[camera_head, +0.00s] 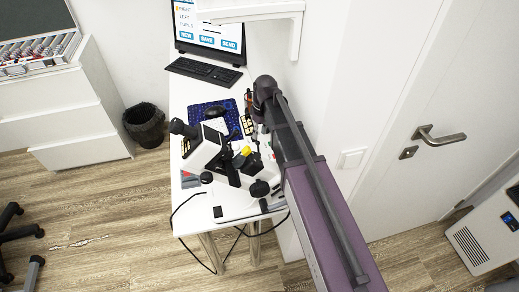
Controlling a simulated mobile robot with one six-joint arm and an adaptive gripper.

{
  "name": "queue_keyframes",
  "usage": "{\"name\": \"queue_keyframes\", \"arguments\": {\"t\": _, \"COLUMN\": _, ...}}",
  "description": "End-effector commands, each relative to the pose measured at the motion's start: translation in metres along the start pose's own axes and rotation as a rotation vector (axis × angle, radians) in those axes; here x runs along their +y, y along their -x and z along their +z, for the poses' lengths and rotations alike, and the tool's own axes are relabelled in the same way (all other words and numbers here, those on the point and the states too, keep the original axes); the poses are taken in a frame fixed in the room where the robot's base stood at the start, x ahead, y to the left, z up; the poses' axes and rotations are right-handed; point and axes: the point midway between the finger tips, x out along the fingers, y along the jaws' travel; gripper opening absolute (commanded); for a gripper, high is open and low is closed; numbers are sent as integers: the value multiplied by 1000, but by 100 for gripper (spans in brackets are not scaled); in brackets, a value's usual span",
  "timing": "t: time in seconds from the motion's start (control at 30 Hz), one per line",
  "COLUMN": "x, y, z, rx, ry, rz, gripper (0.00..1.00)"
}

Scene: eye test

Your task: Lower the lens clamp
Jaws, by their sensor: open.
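A white lensmeter-like instrument (204,152) with a black eyepiece at its upper left stands on the white desk, tilted in the picture. A small yellow part (246,150) and black knobs show on its right side. I cannot make out the lens clamp or its height among the dark parts there. My purple and dark arm reaches up from the bottom right, close to the instrument's right side. Its dark far joint is above the desk's right edge.
A monitor (208,27) and keyboard (204,71) stand at the back of the desk (184,92). A blue mat (200,108) with a dark mouse lies behind the instrument. Cables hang off the front. A wall and door (439,100) are close on the right.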

Motion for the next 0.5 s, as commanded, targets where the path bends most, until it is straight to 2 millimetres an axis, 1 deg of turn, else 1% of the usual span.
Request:
{"name": "queue_keyframes", "arguments": {"t": 0.03, "x": 0, "y": -8, "z": 0, "rx": 0, "ry": 0, "rz": 0, "gripper": 47}}
{"name": "queue_keyframes", "arguments": {"t": 0.5, "x": 0, "y": -43, "z": 0, "rx": 0, "ry": 1, "rz": 0, "gripper": 47}}
